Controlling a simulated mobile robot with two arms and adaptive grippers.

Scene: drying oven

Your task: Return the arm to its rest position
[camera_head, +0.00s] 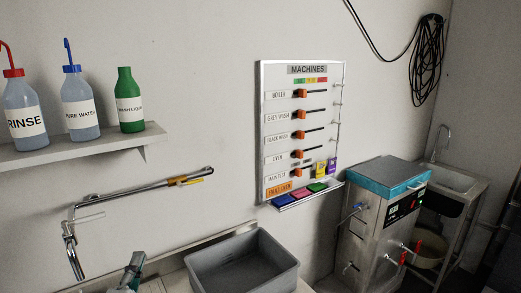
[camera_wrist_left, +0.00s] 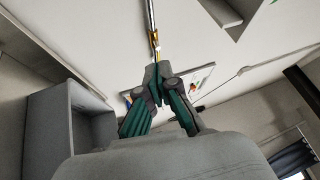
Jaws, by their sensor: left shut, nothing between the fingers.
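My left gripper (camera_head: 136,262) shows at the bottom edge of the head view, left of the grey bin. Only its dark grey and green end is in the picture. In the left wrist view its fingers (camera_wrist_left: 158,76) meet at their tips, with nothing held between them. My right gripper is in neither view. The rest of the left arm is cut off below the head view.
A grey bin (camera_head: 219,271) stands right of the gripper. A metal wall pipe (camera_head: 135,190) with a yellow part is above. A shelf (camera_head: 86,146) holds bottles. A MACHINES board (camera_head: 283,125) hangs centrally. A steel machine (camera_head: 357,235) and sink (camera_head: 455,180) stand right.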

